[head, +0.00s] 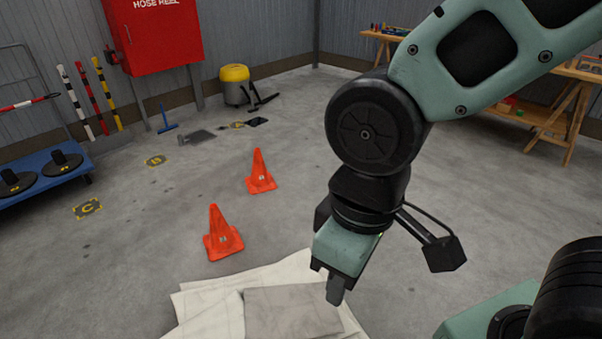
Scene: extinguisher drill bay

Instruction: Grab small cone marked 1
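Two small orange cones stand upright on the concrete floor, left of my arm. The nearer cone (220,229) is at the lower left of centre, and the farther cone (259,166) is up and to the right of it. Each carries a small pale label, too small to read, so I cannot tell which is marked 1. My gripper (335,290) points down, to the right of both cones and apart from them, with a pale cloth behind it in the picture. Its fingers overlap from this side, so I cannot tell whether they are open or shut.
The crumpled pale cloth (203,307) lies at the bottom centre. A blue platform (42,182) with black bases is at the left. A red hose reel cabinet (160,35) and yellow-topped vacuum (236,86) stand at the back. Floor around the cones is clear.

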